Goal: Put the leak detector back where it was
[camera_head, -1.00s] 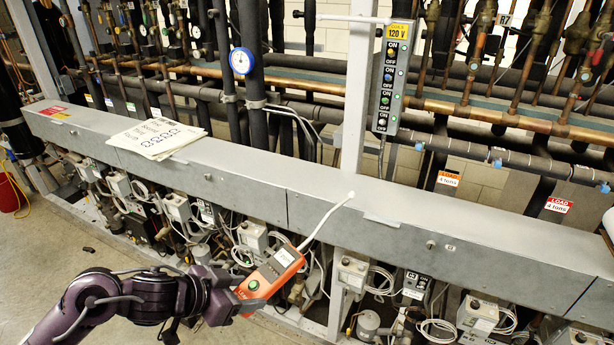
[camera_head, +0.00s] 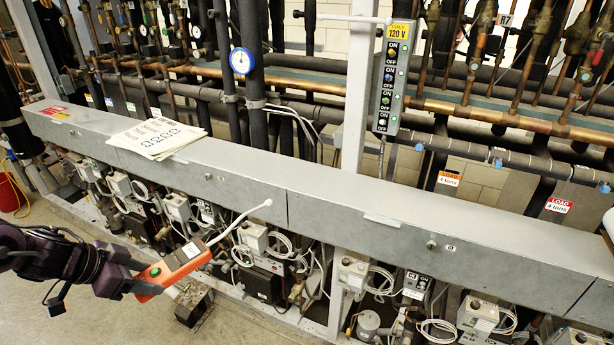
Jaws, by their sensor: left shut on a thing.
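The leak detector (camera_head: 177,264) is an orange handheld box with a grey face, a green button and a thin white probe that points up and right to a pale tip. My left gripper (camera_head: 140,281) is shut on its lower left end and holds it in the air in front of the rack. The probe tip shows in front of the grey metal ledge (camera_head: 345,205), near its front edge; I cannot tell if it touches. My right gripper is not in view.
Papers (camera_head: 157,138) lie on the left part of the ledge. A 120 V switch box (camera_head: 395,78) hangs on the upright post. Valves, cables and small boxes fill the space under the ledge. A red bucket (camera_head: 12,194) stands at the far left. Bare floor lies in front.

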